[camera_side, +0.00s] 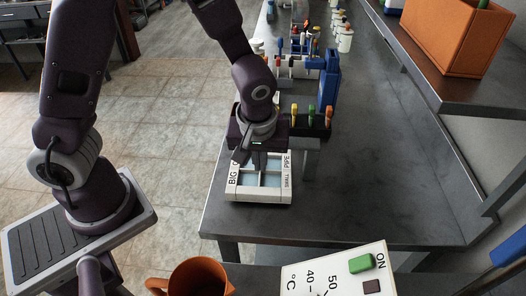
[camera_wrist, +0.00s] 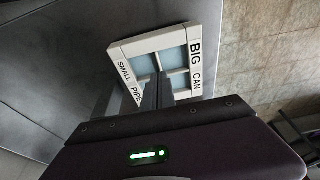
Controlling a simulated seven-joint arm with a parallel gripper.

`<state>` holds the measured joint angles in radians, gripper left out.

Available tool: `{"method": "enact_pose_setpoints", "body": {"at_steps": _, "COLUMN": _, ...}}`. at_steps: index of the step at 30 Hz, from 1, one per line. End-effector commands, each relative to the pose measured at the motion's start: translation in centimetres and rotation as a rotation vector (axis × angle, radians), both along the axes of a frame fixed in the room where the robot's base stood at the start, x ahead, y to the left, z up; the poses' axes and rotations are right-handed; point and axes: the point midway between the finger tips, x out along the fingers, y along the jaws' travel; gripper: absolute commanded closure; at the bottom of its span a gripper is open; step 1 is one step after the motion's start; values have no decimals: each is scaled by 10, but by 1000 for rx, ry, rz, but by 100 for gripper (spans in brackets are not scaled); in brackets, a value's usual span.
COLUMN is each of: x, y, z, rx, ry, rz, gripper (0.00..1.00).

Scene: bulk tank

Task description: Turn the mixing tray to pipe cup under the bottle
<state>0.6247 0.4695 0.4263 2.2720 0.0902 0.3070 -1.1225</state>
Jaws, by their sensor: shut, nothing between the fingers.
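The mixing tray (camera_side: 260,198) is a white square frame with pale blue compartments split by white dividers, near the front left of the grey bench. Its rim reads BIG on the left and PIPE and SMALL on the right in the side view. In the wrist view the tray (camera_wrist: 122,47) shows SMALL, PIPE, BIG and CAN on its rim. My gripper (camera_side: 259,168) points down over the tray, shut and empty. In the wrist view its fingertips (camera_wrist: 159,80) overlap the tray's near edge and middle; contact is unclear. I cannot make out the bottle for certain.
A grey bracket (camera_side: 306,146) stands right behind the tray. A dark rack with coloured handles (camera_side: 311,118) and a blue stand (camera_side: 331,85) are farther back. An orange mug (camera_side: 200,279) and a dial panel (camera_side: 340,275) are in front. The bench right of the tray is clear.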

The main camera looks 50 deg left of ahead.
Motion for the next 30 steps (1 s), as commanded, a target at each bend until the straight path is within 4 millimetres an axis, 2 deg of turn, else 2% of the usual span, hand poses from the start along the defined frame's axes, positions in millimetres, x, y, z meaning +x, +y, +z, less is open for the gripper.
{"method": "enact_pose_setpoints", "body": {"at_steps": 5, "x": -4, "y": -4, "z": 4, "rx": -1, "ry": -1, "rz": 0, "gripper": 100}}
{"method": "enact_pose_setpoints", "body": {"at_steps": 15, "x": -3, "y": -5, "z": 54, "rx": -3, "ry": -1, "rz": -1, "gripper": 100}}
{"method": "enact_pose_setpoints", "body": {"at_steps": 26, "x": -5, "y": -3, "z": 62, "rx": -4, "ry": 3, "rz": -3, "gripper": 100}}
{"method": "enact_pose_setpoints", "body": {"at_steps": 28, "x": -11, "y": -1, "z": 74, "rx": -33, "ry": 2, "rz": -34, "gripper": 100}}
{"method": "enact_pose_setpoints", "body": {"at_steps": 30, "x": -25, "y": 7, "z": 101, "rx": -86, "ry": -8, "rz": -111, "gripper": 100}}
